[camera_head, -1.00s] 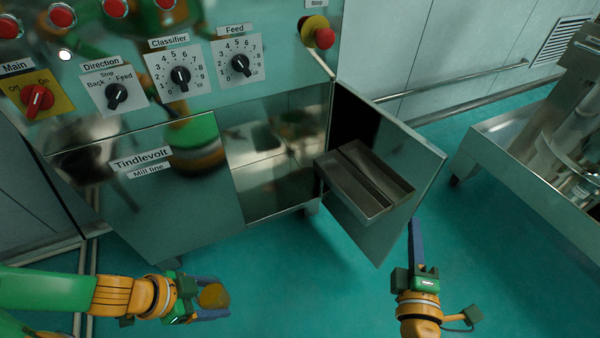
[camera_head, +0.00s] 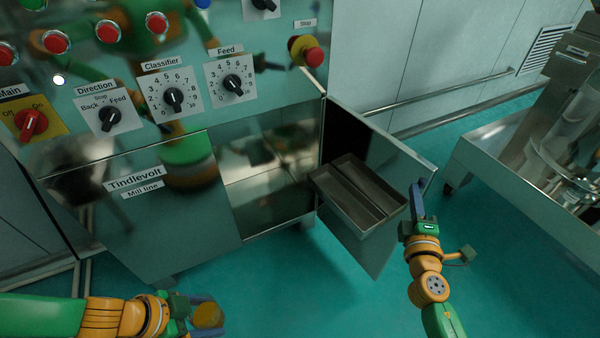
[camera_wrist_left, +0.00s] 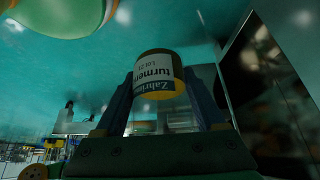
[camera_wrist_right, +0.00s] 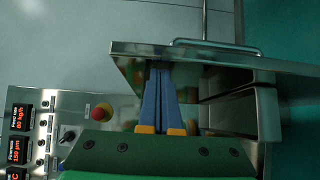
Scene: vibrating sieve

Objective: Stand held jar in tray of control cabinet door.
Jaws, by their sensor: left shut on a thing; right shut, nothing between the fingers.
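The jar (camera_head: 207,315) is in my left gripper (camera_head: 205,312), low at the left in the head view, in front of the cabinet. In the left wrist view the jar (camera_wrist_left: 158,75) has a white turmeric label and sits between the two fingers. The tray (camera_head: 358,192) is a grey metal bin with a divider, fixed to the inner side of the open cabinet door (camera_head: 385,240); it looks empty. My right gripper (camera_head: 416,195) is shut and empty at the door's outer edge, right of the tray. In the right wrist view its fingers (camera_wrist_right: 160,75) overlap the door; contact is unclear.
The control cabinet (camera_head: 130,225) has knobs, buttons and a red stop button (camera_head: 312,56) above an open compartment. A steel machine (camera_head: 530,160) stands at the right. A wall rail (camera_head: 440,92) runs behind the door. The floor between my arms is clear.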

